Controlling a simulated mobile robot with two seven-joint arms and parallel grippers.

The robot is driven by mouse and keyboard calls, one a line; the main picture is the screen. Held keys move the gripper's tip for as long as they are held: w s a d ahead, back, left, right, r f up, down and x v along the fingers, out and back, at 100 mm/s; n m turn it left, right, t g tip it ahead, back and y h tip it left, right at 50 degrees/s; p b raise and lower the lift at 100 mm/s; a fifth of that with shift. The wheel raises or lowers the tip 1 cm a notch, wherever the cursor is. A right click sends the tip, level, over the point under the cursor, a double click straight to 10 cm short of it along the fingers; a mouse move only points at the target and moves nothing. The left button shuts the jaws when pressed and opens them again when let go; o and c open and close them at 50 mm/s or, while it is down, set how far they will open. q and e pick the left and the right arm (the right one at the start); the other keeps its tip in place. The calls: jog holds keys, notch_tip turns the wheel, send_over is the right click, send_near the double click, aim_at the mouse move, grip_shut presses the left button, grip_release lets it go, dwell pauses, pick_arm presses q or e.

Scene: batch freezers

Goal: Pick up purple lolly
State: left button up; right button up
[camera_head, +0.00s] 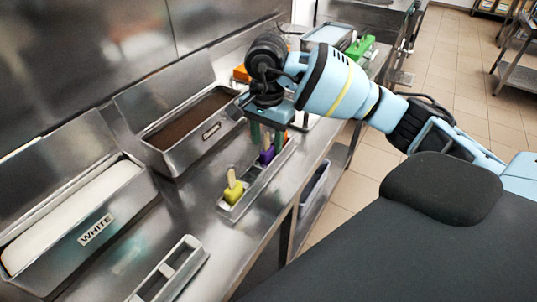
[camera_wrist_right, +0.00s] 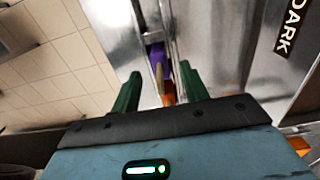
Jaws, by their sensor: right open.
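The purple lolly (camera_head: 266,155) stands in a narrow metal holder (camera_head: 224,208) on the counter, behind a yellow-green lolly (camera_head: 233,193) with a pale stick. My right gripper (camera_head: 267,146) points down over the purple lolly, with its green fingers open on either side of it. In the right wrist view, the purple lolly (camera_wrist_right: 185,78) shows between and partly behind the green fingers, with a pale stick near the middle of the gap. The gripper partly hides the lolly in the head view, and I cannot tell whether the fingers touch it. My left gripper is not in view.
A metal bin of dark brown coating (camera_head: 190,122) and a bin labelled WHITE (camera_head: 85,205) stand along the wall. Orange and green items (camera_head: 360,47) are at the far end.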

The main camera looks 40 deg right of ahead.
jog(key=shift+f, duration=0.85)
jog(key=shift+c, duration=0.3)
grip_shut()
jog(key=shift+r, duration=0.15)
